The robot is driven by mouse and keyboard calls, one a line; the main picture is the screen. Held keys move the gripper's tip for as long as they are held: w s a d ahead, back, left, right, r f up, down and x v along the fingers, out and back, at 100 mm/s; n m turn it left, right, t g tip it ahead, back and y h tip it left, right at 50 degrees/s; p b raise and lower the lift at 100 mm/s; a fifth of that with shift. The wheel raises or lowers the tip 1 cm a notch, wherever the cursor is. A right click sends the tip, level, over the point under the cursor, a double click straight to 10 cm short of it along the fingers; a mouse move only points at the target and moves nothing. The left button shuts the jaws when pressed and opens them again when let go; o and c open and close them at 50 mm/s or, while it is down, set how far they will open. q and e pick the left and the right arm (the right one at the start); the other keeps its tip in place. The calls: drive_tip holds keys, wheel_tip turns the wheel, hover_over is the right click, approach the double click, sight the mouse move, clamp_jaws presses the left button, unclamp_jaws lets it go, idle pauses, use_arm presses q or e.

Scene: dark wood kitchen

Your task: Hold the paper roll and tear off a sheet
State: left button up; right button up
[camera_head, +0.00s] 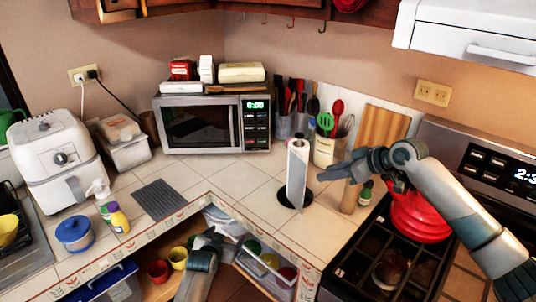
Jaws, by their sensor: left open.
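The white paper roll (298,165) stands upright on a round black base (283,197) on the tiled counter near the corner, with a loose sheet edge hanging down its side. My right gripper (324,176) reaches in from the right with its fingertips beside the roll, apart from it in the picture. Its fingers are seen edge-on, so its opening cannot be judged. My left gripper (222,240) is low at the counter's front edge, in front of and to the left of the roll, open and away from it.
A wooden pepper mill (350,196) and a small bottle (365,193) stand close to my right gripper. Utensil holders (327,152) are behind the roll. Open tiles lie left of the roll.

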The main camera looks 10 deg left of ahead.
sight(298, 145)
use_arm(q)
drive_tip(key=w+r+t, duration=0.1)
drive_tip(key=w+r, duration=0.2)
drive_tip(key=r, duration=0.6)
drive_tip(key=d+r+m+h, duration=0.1)
drive_tip(key=d+r, duration=0.3)
drive_tip(key=r, duration=0.4)
drive_tip(key=w+d+r+m+g+h, duration=0.1)
drive_tip(key=d+r+h, duration=0.2)
drive_tip(key=d+r, duration=0.2)
drive_tip(key=w+d+r+m+h, duration=0.1)
drive_tip(key=d+r, duration=0.4)
drive_tip(key=r, duration=0.7)
drive_tip(key=shift+m+g+h, duration=0.3)
drive_tip(key=shift+m+h, duration=0.2)
drive_tip(key=shift+h, duration=0.5)
drive_tip(key=shift+w+d, duration=0.1)
drive_tip(key=x, duration=1.7)
drive_tip(key=shift+w+d, duration=0.1)
